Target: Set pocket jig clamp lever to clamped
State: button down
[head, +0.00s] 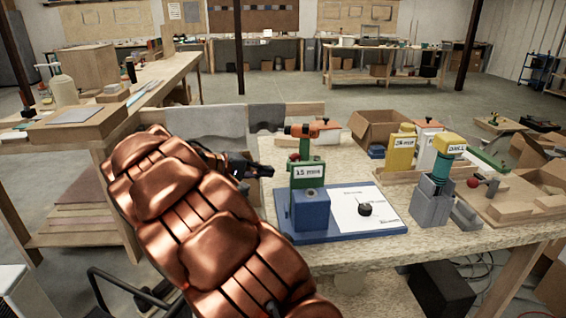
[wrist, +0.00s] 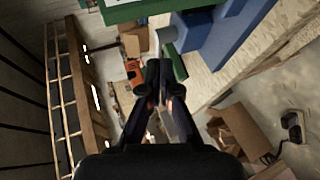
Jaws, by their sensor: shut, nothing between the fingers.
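A blue jig block (head: 311,208) stands on a blue base plate (head: 385,233) on the speckled bench. A green post marked "15 mm" (head: 306,174) rises behind it, with an orange part (head: 315,129) across its top and a small red knob (head: 293,157) at its left. Which part is the clamp lever is unclear. My gripper (head: 268,170) is shut and empty, left of the green post. In the wrist view, its dark fingertips (wrist: 159,66) are together, close to a green bar (wrist: 173,62); contact cannot be told. A blue part (wrist: 220,35) shows beyond.
Right of the plate stand a grey holder (head: 432,200) with a teal and yellow tool (head: 447,160), and a wooden fixture (head: 510,200) with another red knob (head: 474,182). An open cardboard box (head: 380,128) is behind. A black knob (head: 365,209) sits on the plate's white sheet.

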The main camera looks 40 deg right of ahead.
jog(key=w+d+f+t+h+b, duration=0.1)
jog(key=w+t+h, duration=0.1)
jog(key=w, duration=0.9)
jog(key=shift+d+f+n+h, duration=0.2)
jog(key=shift+f+n+h, duration=0.2)
jog(key=shift+h, duration=0.1)
jog(key=s+d+f+p, duration=0.2)
jog(key=s+d, duration=0.1)
jog(key=d, duration=0.9)
jog(key=shift+s+d+p, duration=0.15)
jog(key=shift+d+p, duration=0.1)
jog(key=shift+p, duration=0.05)
jog(key=shift+f, duration=0.1)
